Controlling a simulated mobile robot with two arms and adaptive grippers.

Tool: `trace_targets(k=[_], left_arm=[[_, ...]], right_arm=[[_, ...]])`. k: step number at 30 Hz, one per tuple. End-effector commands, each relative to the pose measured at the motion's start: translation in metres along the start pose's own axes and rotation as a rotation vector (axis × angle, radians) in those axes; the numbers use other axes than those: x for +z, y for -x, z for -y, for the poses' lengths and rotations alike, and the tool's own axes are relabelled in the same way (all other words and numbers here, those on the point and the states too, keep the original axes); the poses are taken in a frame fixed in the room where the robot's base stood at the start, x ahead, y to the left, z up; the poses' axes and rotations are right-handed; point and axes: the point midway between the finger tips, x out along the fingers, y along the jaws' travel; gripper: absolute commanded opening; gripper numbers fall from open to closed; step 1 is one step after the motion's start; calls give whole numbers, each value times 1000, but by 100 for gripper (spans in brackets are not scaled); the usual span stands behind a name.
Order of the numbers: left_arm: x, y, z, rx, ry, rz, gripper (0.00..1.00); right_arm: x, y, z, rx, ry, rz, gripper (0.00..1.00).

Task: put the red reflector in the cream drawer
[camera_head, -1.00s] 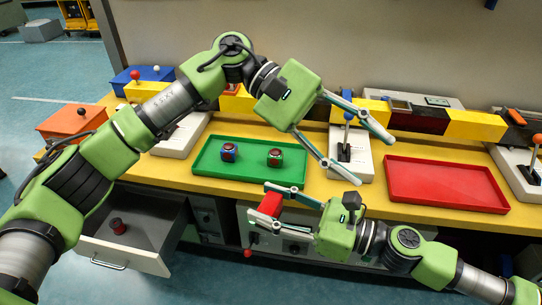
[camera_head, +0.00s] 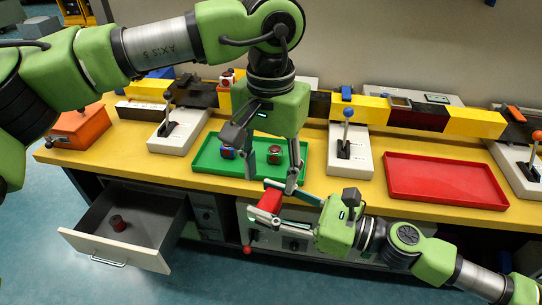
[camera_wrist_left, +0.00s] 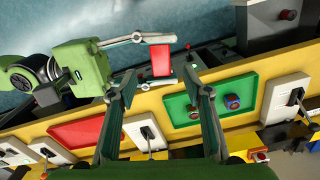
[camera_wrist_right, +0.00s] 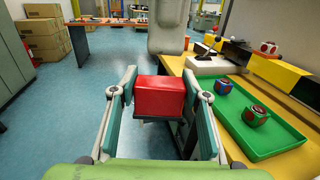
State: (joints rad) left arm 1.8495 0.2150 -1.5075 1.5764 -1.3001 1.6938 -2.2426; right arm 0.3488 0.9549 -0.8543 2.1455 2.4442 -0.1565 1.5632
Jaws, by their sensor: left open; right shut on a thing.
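The red reflector (camera_head: 270,201) is a red block held between the fingers of my right gripper (camera_head: 261,198), in front of the table edge. It fills the middle of the right wrist view (camera_wrist_right: 160,96). My left gripper (camera_head: 271,184) is open and points down, its fingers just above and behind the reflector. In the left wrist view the reflector (camera_wrist_left: 160,60) appears beyond the gap between the left fingertips; contact cannot be told. The cream drawer (camera_head: 152,259) is pulled open at lower left in the head view, with a dark red round piece (camera_head: 118,223) inside.
A green tray (camera_head: 215,168) holds two cubes with red tops (camera_head: 273,152). An empty red tray (camera_head: 445,182) lies to the right. White lever boxes (camera_head: 350,160) stand between and beside the trays. A red knob (camera_head: 247,250) sticks out below the table.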

Motion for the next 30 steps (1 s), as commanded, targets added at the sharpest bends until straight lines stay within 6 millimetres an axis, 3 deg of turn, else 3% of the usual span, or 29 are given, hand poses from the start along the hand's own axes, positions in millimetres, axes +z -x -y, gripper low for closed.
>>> trace_targets(k=[6,12,25,26,30], left_arm=[[1,-43,0,2,1,3,45],[0,-70,0,2,2,2,45],[0,-80,0,3,2,0,45],[0,-80,-1,3,2,0,43],[0,-80,-1,4,2,0,6]], right_arm=[[0,0,0,0,0,1,21],[0,0,0,0,0,1,21],[0,0,0,0,0,0,21],[0,0,0,0,0,0,21],[0,0,0,0,0,0,21]])
